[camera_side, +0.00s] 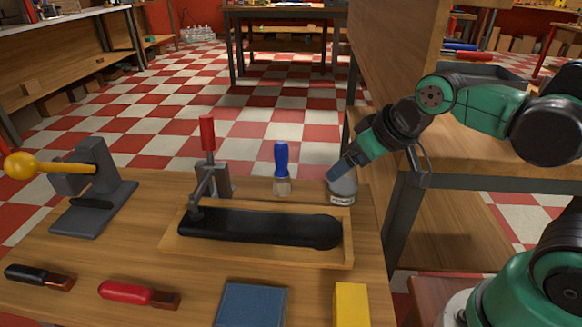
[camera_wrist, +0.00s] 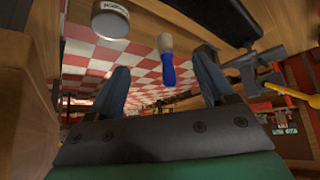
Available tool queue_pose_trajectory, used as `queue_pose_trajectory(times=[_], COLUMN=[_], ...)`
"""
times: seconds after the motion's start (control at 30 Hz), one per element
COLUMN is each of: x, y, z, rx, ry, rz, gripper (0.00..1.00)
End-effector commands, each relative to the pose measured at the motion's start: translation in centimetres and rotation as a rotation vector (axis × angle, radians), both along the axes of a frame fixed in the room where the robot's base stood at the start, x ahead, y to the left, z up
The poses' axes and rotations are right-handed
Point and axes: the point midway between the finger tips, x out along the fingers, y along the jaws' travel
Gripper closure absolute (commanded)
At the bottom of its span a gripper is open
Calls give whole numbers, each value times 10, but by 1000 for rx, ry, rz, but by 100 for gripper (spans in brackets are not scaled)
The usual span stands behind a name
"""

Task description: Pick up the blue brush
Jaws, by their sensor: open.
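The blue brush (camera_side: 282,160) stands upright near the back edge of the wooden table, blue handle up and pale bristles down. My gripper (camera_side: 335,174) is to the right of the brush and apart from it, low by a small grey container (camera_side: 343,190) that it partly overlaps in the side view. In the wrist view the picture is upside down. There my gripper (camera_wrist: 163,60) has its two fingers spread, and the brush (camera_wrist: 168,68) shows between them, farther off. The jaws are empty. The container (camera_wrist: 110,22) lies to the left of the brush there.
A wooden tray (camera_side: 300,258) with a long black part is in front of the brush. A red-handled clamp (camera_side: 207,135) rises left of the brush.

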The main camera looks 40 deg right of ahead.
Motion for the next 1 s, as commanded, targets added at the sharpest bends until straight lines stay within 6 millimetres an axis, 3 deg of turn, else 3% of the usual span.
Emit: queue_pose_trajectory(times=[0.27,0.5,0.63,1.0], x=[72,132,149,166], y=[1,0,0,2], z=[10,-16,-29,-61], rx=[-11,-15,-14,-14], ry=[96,175,199,209], rz=[60,118,135,145], gripper=[24,24,24,24])
